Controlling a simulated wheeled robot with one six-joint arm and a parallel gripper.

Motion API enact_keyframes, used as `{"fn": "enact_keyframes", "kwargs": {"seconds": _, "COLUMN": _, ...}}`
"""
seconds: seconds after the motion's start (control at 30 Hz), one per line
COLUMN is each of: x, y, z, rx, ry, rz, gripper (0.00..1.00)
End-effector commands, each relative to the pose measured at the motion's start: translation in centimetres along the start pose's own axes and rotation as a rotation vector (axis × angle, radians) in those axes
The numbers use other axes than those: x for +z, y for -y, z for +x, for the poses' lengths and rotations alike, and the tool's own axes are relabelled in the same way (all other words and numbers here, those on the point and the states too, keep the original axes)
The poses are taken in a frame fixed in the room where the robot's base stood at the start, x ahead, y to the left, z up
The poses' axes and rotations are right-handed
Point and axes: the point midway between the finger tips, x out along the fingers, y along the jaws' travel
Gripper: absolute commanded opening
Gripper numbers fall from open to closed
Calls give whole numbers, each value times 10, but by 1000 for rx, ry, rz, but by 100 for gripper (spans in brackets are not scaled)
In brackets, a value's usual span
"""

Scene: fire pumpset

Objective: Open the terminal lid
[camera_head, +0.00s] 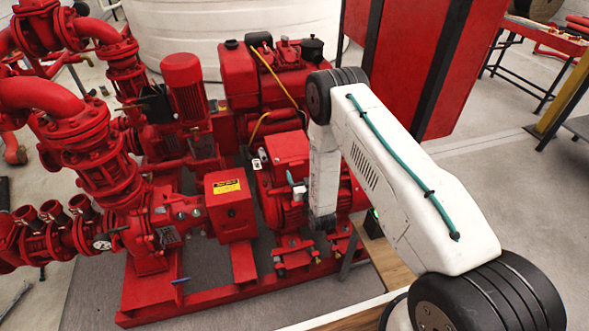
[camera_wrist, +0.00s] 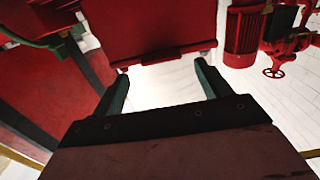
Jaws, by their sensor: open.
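The terminal lid (camera_head: 287,147) is the red top of a box on the red motor in the middle of the head view. It looks closed there. In the wrist view a broad red panel with a protruding lip, apparently the lid (camera_wrist: 150,28), fills the top middle. My gripper (camera_head: 295,184) is just in front of the box in the head view, partly hidden by my wrist. In the wrist view my gripper (camera_wrist: 161,72) has its two dark green fingers wide apart, with nothing between them. The fingertips are close to the panel's edge; contact cannot be told.
A red box with a yellow label (camera_head: 228,187) stands left of the motor. Red pipes and valves (camera_head: 90,140) fill the left side. A red engine (camera_head: 265,80) is behind, and a tall red cabinet (camera_head: 420,60) stands at the back right. Open floor lies to the right.

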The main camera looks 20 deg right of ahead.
Motion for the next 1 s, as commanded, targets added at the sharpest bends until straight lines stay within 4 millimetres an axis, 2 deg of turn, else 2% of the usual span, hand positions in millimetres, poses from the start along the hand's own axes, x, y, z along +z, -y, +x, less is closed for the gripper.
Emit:
{"fn": "enact_keyframes", "kwargs": {"seconds": 0.1, "x": 0, "y": 0, "z": 19, "rx": -1, "ry": -1, "rz": 0, "gripper": 76}}
{"fn": "enact_keyframes", "kwargs": {"seconds": 0.23, "x": 0, "y": 1, "z": 32, "rx": -1, "ry": 1, "rz": 0, "gripper": 76}}
{"fn": "enact_keyframes", "kwargs": {"seconds": 0.57, "x": 0, "y": 2, "z": 37, "rx": -3, "ry": 2, "rz": 0, "gripper": 76}}
{"fn": "enact_keyframes", "kwargs": {"seconds": 0.67, "x": 0, "y": 3, "z": 37, "rx": -3, "ry": 2, "rz": 0, "gripper": 54}}
{"fn": "enact_keyframes", "kwargs": {"seconds": 0.8, "x": 0, "y": 3, "z": 37, "rx": -3, "ry": 2, "rz": 0, "gripper": 15}}
{"fn": "enact_keyframes", "kwargs": {"seconds": 0.83, "x": 0, "y": 22, "z": 36, "rx": -10, "ry": 2, "rz": 0, "gripper": 14}}
{"fn": "enact_keyframes", "kwargs": {"seconds": 0.9, "x": 0, "y": 13, "z": 37, "rx": -9, "ry": 4, "rz": 0, "gripper": 13}}
{"fn": "enact_keyframes", "kwargs": {"seconds": 1.0, "x": -3, "y": 16, "z": 38, "rx": -19, "ry": 14, "rz": 0, "gripper": 13}}
